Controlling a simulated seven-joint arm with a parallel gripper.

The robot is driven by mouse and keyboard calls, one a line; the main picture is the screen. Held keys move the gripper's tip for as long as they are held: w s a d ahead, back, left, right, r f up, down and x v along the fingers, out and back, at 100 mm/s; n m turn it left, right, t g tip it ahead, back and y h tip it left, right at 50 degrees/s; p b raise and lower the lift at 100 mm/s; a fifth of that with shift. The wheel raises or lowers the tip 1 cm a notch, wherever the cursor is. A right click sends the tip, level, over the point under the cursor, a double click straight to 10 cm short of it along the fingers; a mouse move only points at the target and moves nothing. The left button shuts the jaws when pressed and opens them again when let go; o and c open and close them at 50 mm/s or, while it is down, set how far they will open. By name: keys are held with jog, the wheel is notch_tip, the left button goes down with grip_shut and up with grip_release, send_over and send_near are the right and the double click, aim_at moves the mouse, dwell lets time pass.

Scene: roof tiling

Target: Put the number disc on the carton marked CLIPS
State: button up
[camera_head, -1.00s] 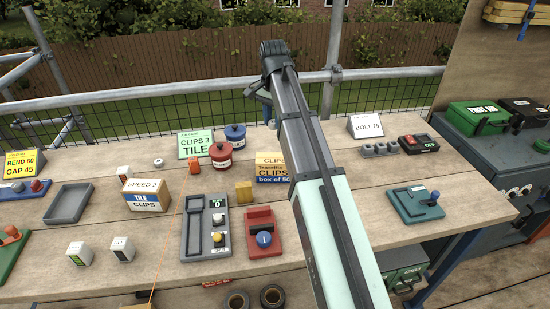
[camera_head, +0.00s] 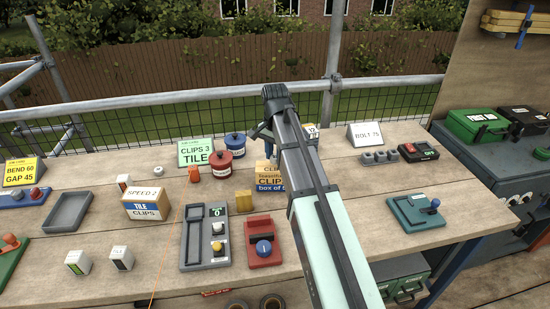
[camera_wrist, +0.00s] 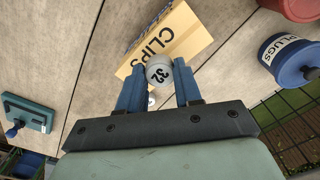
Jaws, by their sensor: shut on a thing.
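Beyond the disc in that view lies the tan carton marked CLIPS (camera_wrist: 178,38). The disc appears in front of the carton's near edge; I cannot tell whether it touches. In the head view this carton (camera_head: 267,171) stands left of my arm, its right part hidden. One blue finger shows above it, and the disc is hidden there.
A red tub (camera_head: 220,164) and a blue tub (camera_head: 235,143) stand left of my gripper. The table right of my arm has free room.

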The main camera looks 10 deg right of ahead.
aim_at(275, 157)
jog(key=shift+f, duration=0.85)
jog(key=shift+f, duration=0.1)
jog(key=o, duration=1)
notch_tip(275, 157, up, 12)
jog(key=shift+r, duration=0.15)
